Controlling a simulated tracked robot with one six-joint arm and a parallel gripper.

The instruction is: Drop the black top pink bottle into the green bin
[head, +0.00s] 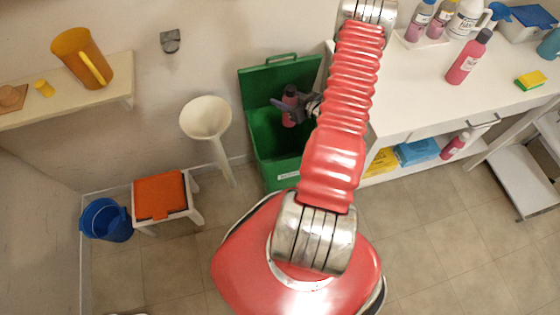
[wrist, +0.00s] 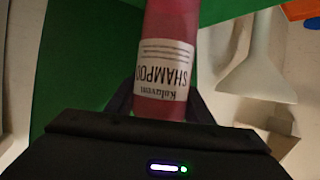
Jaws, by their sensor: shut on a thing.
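My gripper (head: 309,104) is shut on a pink bottle (head: 290,108) with a dark top and holds it over the open green bin (head: 265,150). In the wrist view the pink bottle (wrist: 168,60) sits between my dark fingers, and its white label reads SHAMPOO upside down. The bin's green wall (wrist: 85,60) shows behind the bottle there. The bottle's top is out of the wrist view. In the head view my arm hides part of the bin's right side.
Another pink bottle with a black top (head: 469,58) stands on the white counter (head: 420,95) at right, near a sponge (head: 531,80). An orange-topped stool (head: 160,195) and blue bucket (head: 106,220) stand farther left.

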